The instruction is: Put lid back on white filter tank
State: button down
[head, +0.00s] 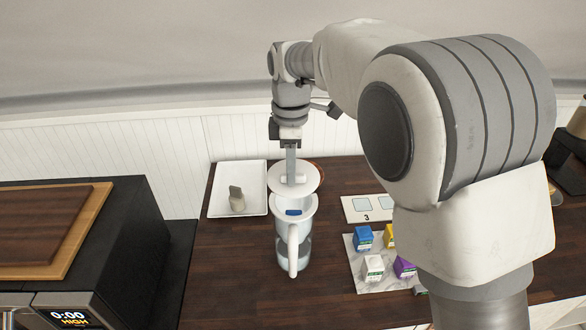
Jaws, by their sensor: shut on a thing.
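The white filter tank (294,240) is a clear pitcher with a white rim, a white handle facing me and a blue tab at its top. It stands upright on the dark wooden counter. The round white lid (278,174) is above and slightly behind the tank's top in the head view. My gripper (291,172) points down and is shut on the lid's raised grip. The lid looks roughly level. I cannot tell whether it touches the tank's rim. The tank's inside is mostly hidden.
A white tray (221,206) with a small grey-beige object (236,198) lies left of the tank. A dark appliance (110,270) with wooden boards is at far left.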

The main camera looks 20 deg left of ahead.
aim_at(291, 190)
jog(key=shift+r, duration=0.1)
jog(key=shift+f+b, duration=1.65)
jog(key=shift+f, duration=1.45)
jog(key=shift+f, duration=0.5)
jog(key=c, duration=0.7)
grip_release()
